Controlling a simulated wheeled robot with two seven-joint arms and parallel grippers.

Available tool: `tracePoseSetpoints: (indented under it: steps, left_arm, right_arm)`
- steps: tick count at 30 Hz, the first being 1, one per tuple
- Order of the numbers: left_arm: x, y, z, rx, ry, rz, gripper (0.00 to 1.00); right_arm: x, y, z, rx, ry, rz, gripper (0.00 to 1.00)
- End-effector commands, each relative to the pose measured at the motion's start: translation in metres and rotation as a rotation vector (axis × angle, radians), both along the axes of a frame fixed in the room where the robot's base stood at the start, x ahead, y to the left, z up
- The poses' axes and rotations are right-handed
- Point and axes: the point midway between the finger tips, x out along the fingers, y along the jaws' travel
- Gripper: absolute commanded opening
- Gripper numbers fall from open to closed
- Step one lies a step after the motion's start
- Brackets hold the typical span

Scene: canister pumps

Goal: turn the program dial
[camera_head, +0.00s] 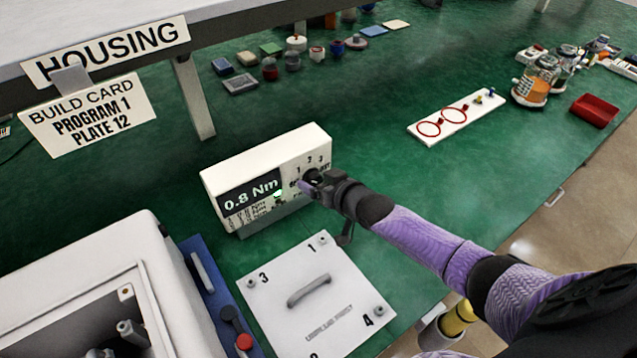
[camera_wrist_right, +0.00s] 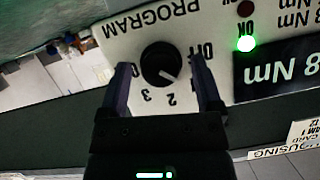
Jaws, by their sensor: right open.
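The program dial (camera_wrist_right: 161,63) is a round black knob with a white pointer line on the white controller's face. In the right wrist view, which is upside down, the pointer slants to lower right, between the 2 and OFF marks; the mark there is hidden by a finger. My right gripper (camera_wrist_right: 162,72) is open, its two fingers on either side of the dial; I cannot tell whether they touch it. The controller (camera_head: 270,160) stands on the green bench and its display (camera_head: 250,194) reads 0.8 Nm. My left gripper is not in view.
A build card (camera_head: 88,115) reads PROGRAM 1, PLATE 12. A green OK lamp (camera_wrist_right: 246,44) is lit. A white plate with a handle (camera_head: 318,300) lies in front of the controller. A white board with red rings (camera_head: 457,116) and a red tray (camera_head: 594,110) lie to the right.

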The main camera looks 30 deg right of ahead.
Motion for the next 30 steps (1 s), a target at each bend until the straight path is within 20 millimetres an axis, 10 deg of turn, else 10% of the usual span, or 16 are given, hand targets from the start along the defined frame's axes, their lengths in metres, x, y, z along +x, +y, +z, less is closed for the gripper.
tracePoseSetpoints:
  steps: [3,14,30]
  left_arm:
    - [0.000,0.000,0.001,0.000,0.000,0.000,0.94]
    - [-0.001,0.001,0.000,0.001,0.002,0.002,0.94]
    - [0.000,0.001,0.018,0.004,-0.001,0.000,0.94]
  right_arm:
    - [0.000,0.000,0.000,0.000,0.000,0.000,0.79]
    - [-0.001,0.000,0.000,0.000,0.000,0.000,0.02]
    - [-0.001,0.002,0.003,-0.148,-0.018,-0.001,0.00]
